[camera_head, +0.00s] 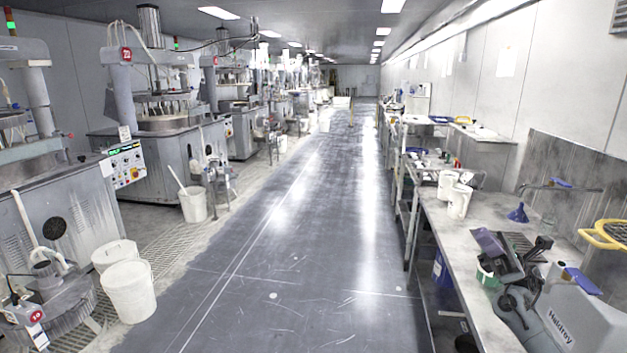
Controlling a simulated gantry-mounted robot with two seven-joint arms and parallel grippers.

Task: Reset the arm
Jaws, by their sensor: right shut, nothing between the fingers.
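My right arm shows at the bottom right, as a light grey link with dark joints, over the near end of the right-hand workbench (470,262). My right gripper (540,246) is dark and small in the picture, among the items on the bench. It is shut and nothing shows in it. I cannot tell whether it touches the bench or the things around it. My left arm and left gripper are not in view.
A blue funnel (518,213), a yellow-rimmed tool (607,234) and white tubs (459,202) crowd the right bench. Polishing machines (158,160) line the left side, with white buckets (129,291) in front. The dark aisle floor (300,275) between is clear.

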